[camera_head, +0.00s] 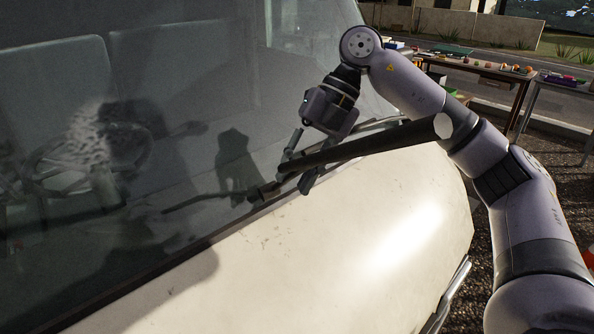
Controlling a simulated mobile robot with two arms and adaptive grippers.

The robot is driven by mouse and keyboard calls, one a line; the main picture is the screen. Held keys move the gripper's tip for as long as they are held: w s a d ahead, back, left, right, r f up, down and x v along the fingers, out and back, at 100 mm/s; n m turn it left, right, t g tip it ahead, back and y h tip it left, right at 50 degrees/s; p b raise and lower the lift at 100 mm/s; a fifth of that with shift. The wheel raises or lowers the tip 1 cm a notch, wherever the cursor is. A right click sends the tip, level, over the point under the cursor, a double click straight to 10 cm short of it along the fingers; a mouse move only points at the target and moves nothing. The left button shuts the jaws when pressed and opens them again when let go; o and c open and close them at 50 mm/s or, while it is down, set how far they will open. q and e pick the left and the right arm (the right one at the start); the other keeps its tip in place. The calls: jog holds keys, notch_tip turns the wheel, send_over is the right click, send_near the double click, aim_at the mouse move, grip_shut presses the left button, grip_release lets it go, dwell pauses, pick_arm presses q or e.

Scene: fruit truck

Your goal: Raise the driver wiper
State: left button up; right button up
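The driver-side wiper (207,199) is a thin dark arm lying low across the windshield (190,95). Its right end is near the base of the glass. My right gripper (299,170) is just right of that end, at the lower edge of the windshield. Its fingers are closed around a thick dark rod (375,143) with a pale round end, which points right and toward me. The rod's lower left end lies close to the wiper's base; whether they touch is unclear. My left gripper is not in view.
The cream truck hood (330,245) slopes below the glass. A pale smudge (88,130) marks the windshield, with a steering wheel behind it. Another wiper part (385,123) lies behind the rod. Tables of produce (487,70) stand at the back right.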

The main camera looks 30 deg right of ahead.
jog(key=shift+o, duration=0.2)
jog(key=shift+a, duration=0.15)
jog(key=v, duration=1.2)
